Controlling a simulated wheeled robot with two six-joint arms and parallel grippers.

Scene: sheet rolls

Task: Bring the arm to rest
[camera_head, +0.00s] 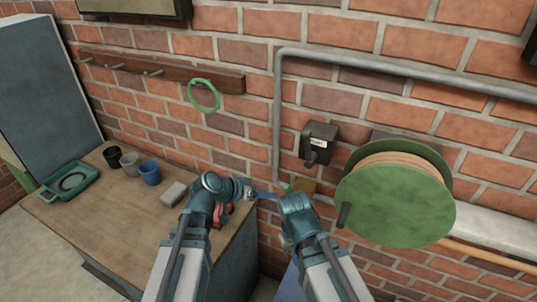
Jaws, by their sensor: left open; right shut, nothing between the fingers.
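My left gripper (258,193) is at the centre, past the right edge of the workbench, in front of the brick wall. Its arm comes up from below and the gripper points right. It is open and holds nothing that I can see. My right gripper (291,203) is just right of it and slightly lower, close to it in the picture. It is shut and empty. The fingertips are small and partly overlapped, so I cannot tell whether the two grippers touch.
The wooden workbench (110,225) carries a green tray (72,182), several cups (150,172) and a grey block (173,194). A green ring (203,95) hangs from a peg rail (165,72). A large green reel (395,205) and a black switch box (318,143) are at right.

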